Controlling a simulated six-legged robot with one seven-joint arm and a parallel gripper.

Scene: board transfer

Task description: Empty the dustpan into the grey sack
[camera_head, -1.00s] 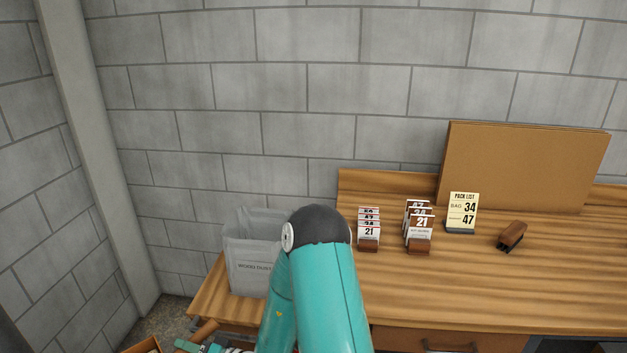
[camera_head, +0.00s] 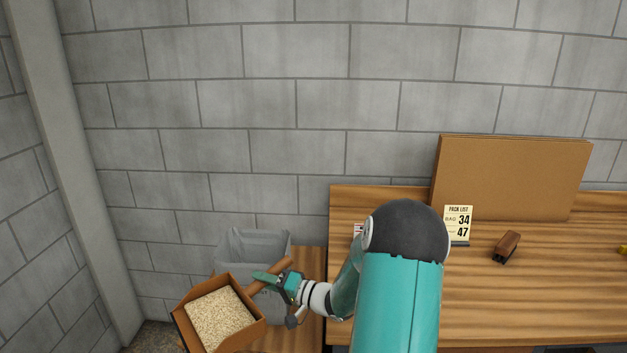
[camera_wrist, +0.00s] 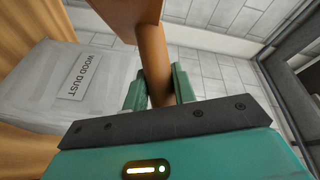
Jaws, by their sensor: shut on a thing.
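The dustpan (camera_head: 260,328) is a brown open-topped pan full of pale wood dust (camera_head: 221,318). In the head view it is at the lower left, in front of the grey sack. My gripper (camera_head: 272,279) is shut on its round brown handle, which also shows between the fingers in the wrist view (camera_wrist: 155,62). The grey sack (camera_head: 233,240) stands open-topped behind the pan, partly hidden by the pan and gripper. In the wrist view the sack (camera_wrist: 50,85) is at the left, with a "WOOD DUST" label.
A wooden bench (camera_head: 480,300) runs to the right. It bears a pack list card (camera_head: 458,222), a small brown brush-like block (camera_head: 506,246) and a large brown board (camera_head: 510,178) at the back. My arm hides other number cards. A block wall stands behind.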

